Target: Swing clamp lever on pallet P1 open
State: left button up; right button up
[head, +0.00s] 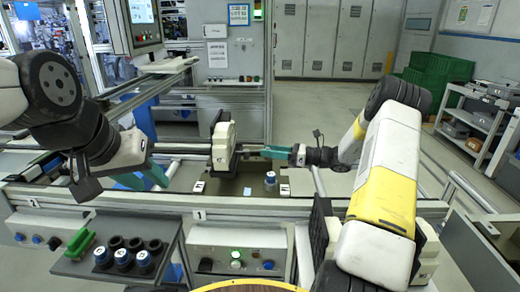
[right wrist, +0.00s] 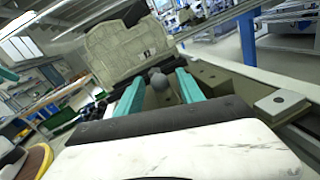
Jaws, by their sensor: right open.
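The pallet fixture (head: 222,146) stands upright on the line in the middle of the head view, a beige block with a dark edge. Its beige face (right wrist: 125,52) fills the upper left of the right wrist view. A grey ball knob (right wrist: 158,82), seemingly the end of the clamp lever, shows between the fingers of my right gripper (right wrist: 159,90). The fingers are apart, with the knob between them and no clear contact. In the head view the right gripper (head: 270,152) points left at the fixture. My left gripper (head: 144,177) hangs left of the fixture, fingers apart and empty.
A blue-and-white capped part (head: 270,178) stands right of the fixture on the line. A front rail (head: 240,206) runs across. A grey holder (head: 110,262) with several dark cups, some blue-and-white capped, and a green-handled item (head: 79,242) sits front left. A button panel (head: 236,262) is below.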

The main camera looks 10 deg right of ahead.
jog(key=shift+w+a, duration=0.25)
jog(key=shift+a, duration=0.35)
grip_shut()
dwell(1.1)
